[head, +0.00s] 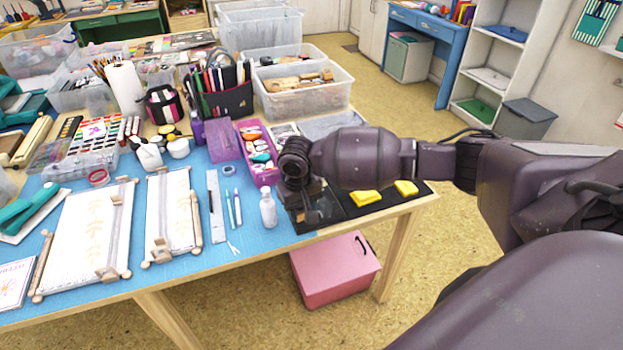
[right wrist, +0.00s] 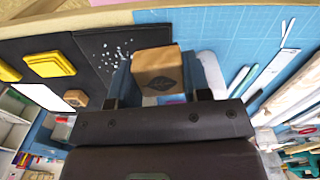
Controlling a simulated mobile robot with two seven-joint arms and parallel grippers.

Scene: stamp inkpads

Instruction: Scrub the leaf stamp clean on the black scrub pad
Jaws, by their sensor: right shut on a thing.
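The leaf stamp (right wrist: 155,72) is a small wooden block with a dark leaf-like mark on the side facing the wrist camera. My right gripper (right wrist: 157,92) is shut on it; in the head view the gripper (head: 305,208) points down at the table's front right. The stamp's underside is hidden. My left gripper is not in view.
Yellow pads (head: 365,198) lie on the dark surface right of my gripper. A second wooden block (right wrist: 75,98) lies near them. A white bottle (head: 268,207) stands close left of my gripper, and a pink tray (head: 262,178) lies behind it. A blue mat (head: 222,255) covers the table leftward.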

